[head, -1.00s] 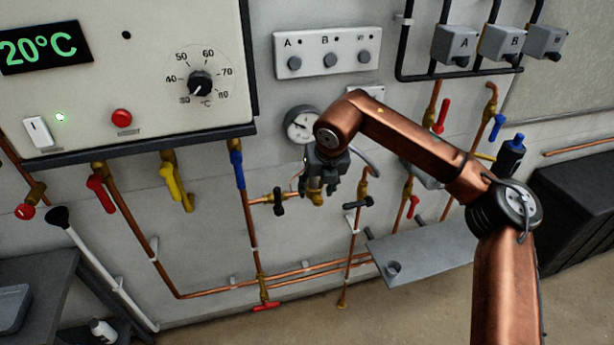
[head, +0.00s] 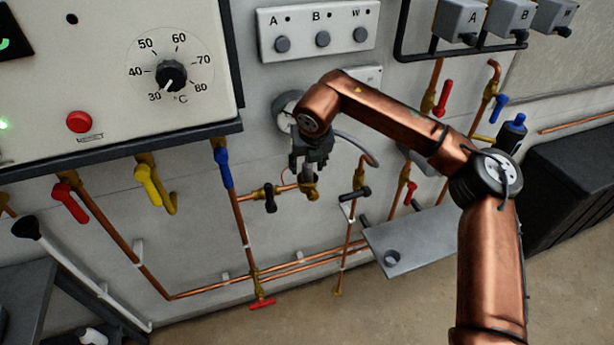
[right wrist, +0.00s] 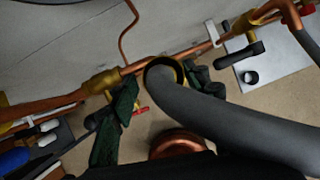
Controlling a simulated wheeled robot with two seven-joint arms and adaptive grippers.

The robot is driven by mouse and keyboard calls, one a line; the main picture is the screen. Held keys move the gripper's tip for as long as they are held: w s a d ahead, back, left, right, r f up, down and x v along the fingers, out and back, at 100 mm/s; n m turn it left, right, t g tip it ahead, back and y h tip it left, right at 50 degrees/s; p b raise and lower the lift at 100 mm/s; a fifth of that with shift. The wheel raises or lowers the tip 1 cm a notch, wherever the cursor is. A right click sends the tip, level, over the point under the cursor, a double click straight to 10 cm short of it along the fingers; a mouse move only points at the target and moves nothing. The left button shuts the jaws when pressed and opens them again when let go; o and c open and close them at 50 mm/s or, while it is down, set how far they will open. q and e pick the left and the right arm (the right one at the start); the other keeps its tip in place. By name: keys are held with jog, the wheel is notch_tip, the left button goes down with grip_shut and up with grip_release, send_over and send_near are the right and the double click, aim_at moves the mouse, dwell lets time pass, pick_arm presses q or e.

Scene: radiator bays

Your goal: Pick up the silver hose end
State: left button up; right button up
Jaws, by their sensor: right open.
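The silver-grey hose end (head: 308,172) shows just below my right gripper in the head view, above a brass fitting (head: 309,189) on the copper pipe. In the right wrist view the grey hose (right wrist: 240,125) runs in from the lower right, and its round end (right wrist: 161,76) sits by a brass ring. My right gripper (head: 311,160) points down and is open. In the right wrist view its dark fingers (right wrist: 160,98) stand on either side of the hose end. I cannot tell whether they touch it. My left gripper is not in view.
A round gauge (head: 287,110) is partly hidden behind my right arm. A black-handled valve (head: 270,196) is close left of the fitting, and another (head: 355,193) is to the right. A grey shelf (head: 415,240) juts out at lower right. Copper pipes line the wall.

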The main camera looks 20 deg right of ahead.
jog(key=shift+x, duration=0.85)
jog(key=shift+w+f, duration=0.1)
jog(key=shift+f, duration=0.15)
jog(key=c, duration=0.8)
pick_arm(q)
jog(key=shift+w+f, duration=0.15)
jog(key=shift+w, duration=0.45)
pick_arm(e)
grip_shut()
